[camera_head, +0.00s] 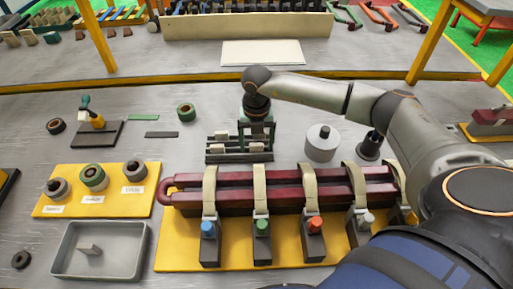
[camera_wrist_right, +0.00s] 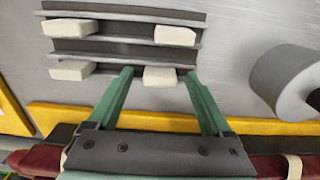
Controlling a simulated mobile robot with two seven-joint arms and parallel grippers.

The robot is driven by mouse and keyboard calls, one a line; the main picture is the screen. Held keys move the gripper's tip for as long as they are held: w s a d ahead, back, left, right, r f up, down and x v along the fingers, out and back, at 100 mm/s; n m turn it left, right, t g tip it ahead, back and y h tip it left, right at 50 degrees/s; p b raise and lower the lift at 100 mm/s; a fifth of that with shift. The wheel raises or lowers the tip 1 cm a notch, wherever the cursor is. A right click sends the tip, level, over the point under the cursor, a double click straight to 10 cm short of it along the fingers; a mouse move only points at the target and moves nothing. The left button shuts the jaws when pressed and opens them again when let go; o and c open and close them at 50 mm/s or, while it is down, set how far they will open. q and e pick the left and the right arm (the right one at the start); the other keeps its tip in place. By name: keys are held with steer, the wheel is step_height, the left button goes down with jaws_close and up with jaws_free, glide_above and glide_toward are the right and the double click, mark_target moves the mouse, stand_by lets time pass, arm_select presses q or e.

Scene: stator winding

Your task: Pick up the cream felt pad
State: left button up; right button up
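Cream felt pads lie on a dark slotted rack (camera_head: 214,160) in the middle of the bench, under my right gripper (camera_head: 256,138). In the right wrist view, the near right cream felt pad (camera_wrist_right: 160,77) sits between the two green fingertips of my right gripper (camera_wrist_right: 160,73), with a gap on each side. The gripper is open and points down at the rack. Another pad (camera_wrist_right: 70,70) lies to its left, and two more lie on the farther rails, one left (camera_wrist_right: 70,27) and one right (camera_wrist_right: 175,36). My left gripper is not in view.
A yellow base (camera_head: 180,250) with dark red coil bars (camera_head: 240,199) and cream straps stands in front of the rack. A grey cylinder (camera_head: 322,144) stands to its right. A grey tray (camera_head: 120,272) and spools (camera_head: 94,178) are at left.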

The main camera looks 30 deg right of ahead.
jaws_close()
stand_by(0.5)
